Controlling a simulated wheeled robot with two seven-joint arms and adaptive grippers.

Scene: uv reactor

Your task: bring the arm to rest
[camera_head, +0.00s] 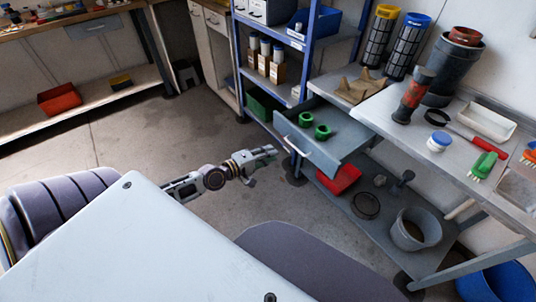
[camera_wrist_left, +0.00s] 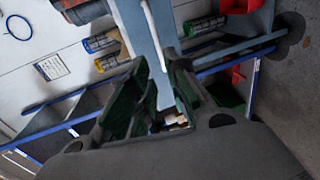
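My left arm reaches in from the left across the open floor. Its gripper (camera_head: 268,153) points at the pulled-out grey drawer (camera_head: 338,143), with a visible gap to the drawer's pale handle (camera_head: 297,147). In the left wrist view the two dark fingers (camera_wrist_left: 158,75) are spread apart with nothing held between them. The drawer front and its handle (camera_wrist_left: 152,30) show beyond the fingertips there. Two green rings (camera_head: 314,125) lie in the drawer. My right gripper is not in view.
A blue-framed shelf (camera_head: 272,62) stands behind the drawer. A workbench (camera_head: 400,130) is at the right, with a lower shelf holding a red bin (camera_head: 340,178) and a grey bucket (camera_head: 415,230). Floor (camera_head: 190,130) is clear left of the gripper.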

